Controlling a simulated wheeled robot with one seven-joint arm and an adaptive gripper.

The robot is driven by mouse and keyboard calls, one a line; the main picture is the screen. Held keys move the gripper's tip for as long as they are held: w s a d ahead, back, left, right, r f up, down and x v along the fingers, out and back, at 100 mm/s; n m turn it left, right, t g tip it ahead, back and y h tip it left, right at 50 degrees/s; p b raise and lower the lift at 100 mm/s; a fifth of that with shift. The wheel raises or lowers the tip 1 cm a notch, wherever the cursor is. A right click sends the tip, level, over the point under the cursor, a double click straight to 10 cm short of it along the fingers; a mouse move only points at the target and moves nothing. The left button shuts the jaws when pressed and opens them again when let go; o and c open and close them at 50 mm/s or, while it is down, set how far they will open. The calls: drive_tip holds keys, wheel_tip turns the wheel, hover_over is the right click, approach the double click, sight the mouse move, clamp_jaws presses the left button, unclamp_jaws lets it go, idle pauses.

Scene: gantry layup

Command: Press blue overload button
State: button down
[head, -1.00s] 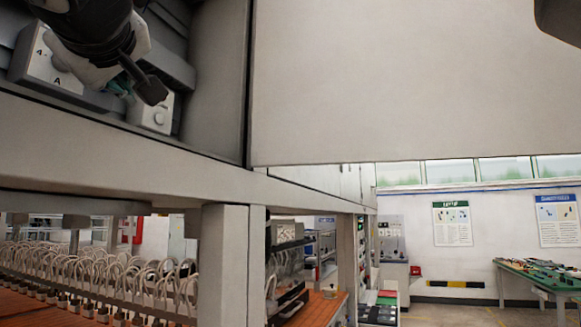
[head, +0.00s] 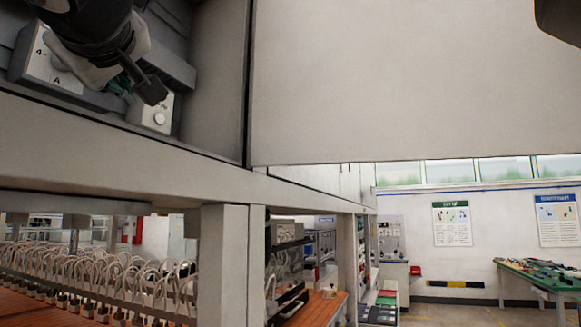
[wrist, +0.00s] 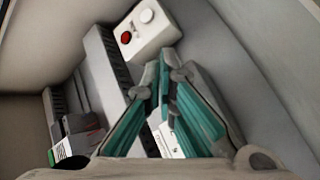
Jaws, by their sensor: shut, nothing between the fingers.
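My gripper (head: 150,90) is inside the open cabinet at the upper left of the head view, shut and empty. In the wrist view its teal-padded fingers (wrist: 166,72) point toward the cabinet's devices. I cannot make out a blue overload button in either view; my fingers hide part of the devices behind them. A white box (wrist: 150,32) with a red button and a pale round button sits just beyond the fingertips in the wrist view. It also shows below the gripper in the head view (head: 147,122), apart from it as far as I can tell.
A grey device (wrist: 78,138) with a white label and green part is at the wrist view's lower left. Another white box (head: 46,66) is left of my gripper. The cabinet's side wall (head: 215,85) and bottom frame (head: 120,128) bound the space closely.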

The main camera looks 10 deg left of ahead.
drive_tip(key=shift+a, duration=0.15)
drive_tip(key=shift+w+a, duration=0.15)
drive_tip(key=shift+a, duration=0.15)
drive_tip(key=shift+w+a+p, duration=0.1)
drive_tip(key=shift+a+p, duration=0.25)
idle(0.9)
idle(0.3)
drive_tip(key=shift+s+d+b, duration=0.25)
drive_tip(key=shift+d+b, duration=0.1)
drive_tip(key=shift+d, duration=0.4)
drive_tip(key=shift+s+d+b, duration=0.25)
drive_tip(key=shift+d+b, duration=0.05)
drive_tip(key=shift+d, duration=0.5)
drive_tip(key=shift+s+d+b, duration=0.2)
drive_tip(key=shift+d+b, duration=0.1)
drive_tip(key=shift+d, duration=0.55)
drive_tip(key=shift+s+d+b, duration=0.25)
drive_tip(key=shift+d+b, duration=0.05)
drive_tip(key=shift+d, duration=0.5)
